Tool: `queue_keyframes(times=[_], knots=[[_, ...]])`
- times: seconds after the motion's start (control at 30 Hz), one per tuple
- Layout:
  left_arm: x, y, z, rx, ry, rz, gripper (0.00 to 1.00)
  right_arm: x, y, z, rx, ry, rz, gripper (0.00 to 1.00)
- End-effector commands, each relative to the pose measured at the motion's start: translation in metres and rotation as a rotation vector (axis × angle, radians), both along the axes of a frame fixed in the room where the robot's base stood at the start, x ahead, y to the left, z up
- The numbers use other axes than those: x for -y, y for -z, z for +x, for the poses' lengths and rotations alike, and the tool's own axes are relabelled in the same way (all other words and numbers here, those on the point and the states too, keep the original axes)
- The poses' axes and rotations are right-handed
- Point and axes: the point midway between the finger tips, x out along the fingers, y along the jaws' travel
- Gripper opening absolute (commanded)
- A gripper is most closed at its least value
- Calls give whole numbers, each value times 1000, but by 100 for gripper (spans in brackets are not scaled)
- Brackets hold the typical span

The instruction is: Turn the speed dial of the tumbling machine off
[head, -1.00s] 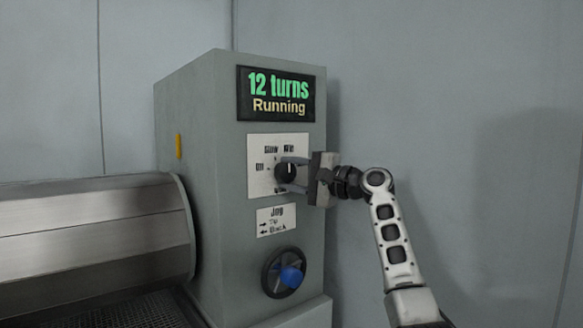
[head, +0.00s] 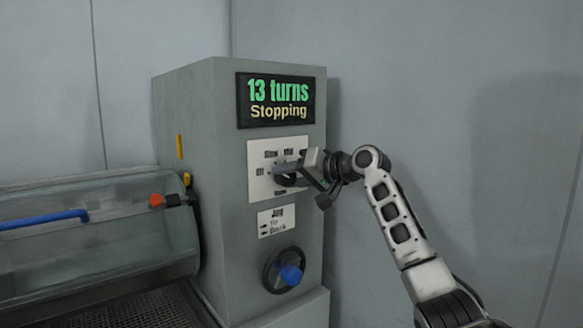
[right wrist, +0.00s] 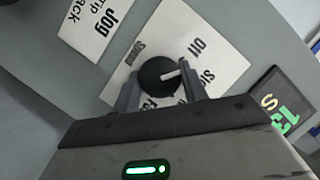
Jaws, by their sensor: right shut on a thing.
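The speed dial (right wrist: 158,78) is a round black knob with a white pointer, on a white label plate (right wrist: 219,68) of the tumbling machine (head: 225,180). In the right wrist view the pointer aims roughly between "Off" and the neighbouring "Sl..." label. My right gripper (head: 286,178) is shut on the dial, one finger on each side, and is tilted. In the head view its fingers mostly hide the dial. The display (head: 279,100) reads "13 turns" and "Stopping". My left gripper is not in view.
A jog plate (head: 277,221) and a black wheel with a blue knob (head: 291,276) sit below the dial. At left is a clear-sided drum (head: 90,262) with a blue bar (head: 45,219) and an orange-red knob (head: 157,200). The wall right of the machine is bare.

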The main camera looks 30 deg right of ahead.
Motion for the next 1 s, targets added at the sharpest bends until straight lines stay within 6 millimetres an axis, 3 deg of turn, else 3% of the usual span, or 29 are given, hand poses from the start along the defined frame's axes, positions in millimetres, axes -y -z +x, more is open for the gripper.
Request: queue_keyframes(times=[0.4, 1.0], knots=[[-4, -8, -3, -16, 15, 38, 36, -1, -3, 0, 21, 0, -247, 20], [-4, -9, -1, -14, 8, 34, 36, -1, -1, 0, 25, -1, -306, 20]])
